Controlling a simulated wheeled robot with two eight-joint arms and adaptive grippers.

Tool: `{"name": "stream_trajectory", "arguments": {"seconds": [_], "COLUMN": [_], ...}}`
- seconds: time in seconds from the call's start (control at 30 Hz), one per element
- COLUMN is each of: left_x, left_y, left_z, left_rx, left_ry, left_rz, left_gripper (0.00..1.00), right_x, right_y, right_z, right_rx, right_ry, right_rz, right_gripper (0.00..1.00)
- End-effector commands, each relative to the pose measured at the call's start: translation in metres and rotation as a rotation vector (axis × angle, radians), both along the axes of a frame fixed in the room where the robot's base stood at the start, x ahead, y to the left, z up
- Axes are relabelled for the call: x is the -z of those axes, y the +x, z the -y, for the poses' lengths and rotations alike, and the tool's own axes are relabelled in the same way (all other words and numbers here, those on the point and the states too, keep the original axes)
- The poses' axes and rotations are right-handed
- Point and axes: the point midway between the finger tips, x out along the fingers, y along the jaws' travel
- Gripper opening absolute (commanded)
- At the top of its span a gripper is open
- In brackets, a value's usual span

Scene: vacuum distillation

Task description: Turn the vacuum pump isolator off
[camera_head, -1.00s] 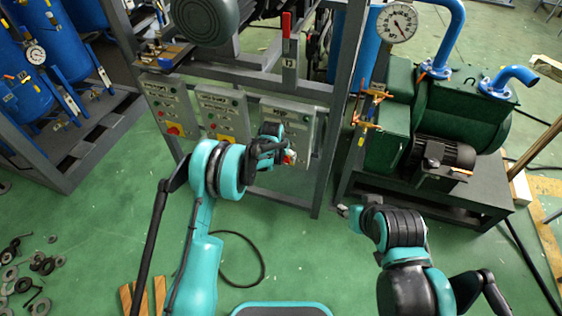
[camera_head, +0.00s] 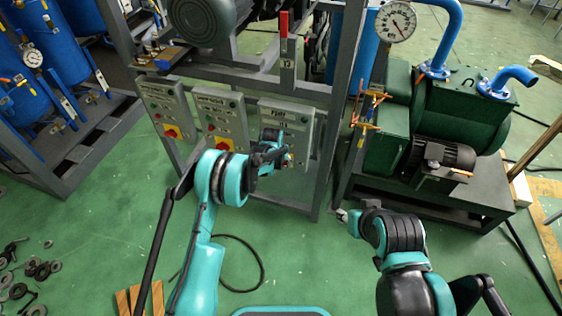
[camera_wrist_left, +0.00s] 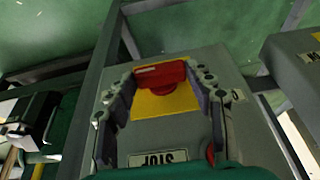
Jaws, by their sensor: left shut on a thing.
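The isolator's red handle (camera_wrist_left: 160,73) sits on a yellow plate (camera_wrist_left: 165,103) on a grey control box, in the left wrist view. The handle lies crosswise in that picture, with a finger at each end. My left gripper (camera_wrist_left: 162,78) is shut on it. In the head view, the left gripper (camera_head: 285,160) is at the lower part of the rightmost grey box (camera_head: 283,117) on the frame, and hides most of the handle. A STOP label (camera_wrist_left: 158,158) shows upside down beside the yellow plate. My right gripper (camera_head: 343,214) hangs apart, low by the pump stand; its fingers are too small to read.
Two more grey boxes with red and yellow switches, the middle one (camera_head: 220,117) and the left one (camera_head: 165,105), stand left of it. A green pump (camera_head: 460,115) with blue pipes is at the right. Metal rings (camera_head: 40,268) lie on the floor at the left.

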Motion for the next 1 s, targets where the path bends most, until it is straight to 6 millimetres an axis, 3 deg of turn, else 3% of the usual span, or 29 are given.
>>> {"name": "stream_trajectory", "arguments": {"seconds": [0.27, 1.0], "left_x": [0.000, 0.004], "left_y": [0.001, 0.004], "left_z": [-0.003, -0.014], "left_rx": [-0.003, -0.001], "left_ry": [-0.079, -0.532], "left_rz": [-0.025, -0.173], "left_gripper": [0.24, 0.24], "right_x": [0.000, 0.000], "right_y": [0.000, 0.000], "right_z": [0.000, 0.000], "right_rx": [0.000, 0.000], "right_ry": [0.000, 0.000], "right_rz": [0.000, 0.000], "right_gripper": [0.40, 0.40]}}
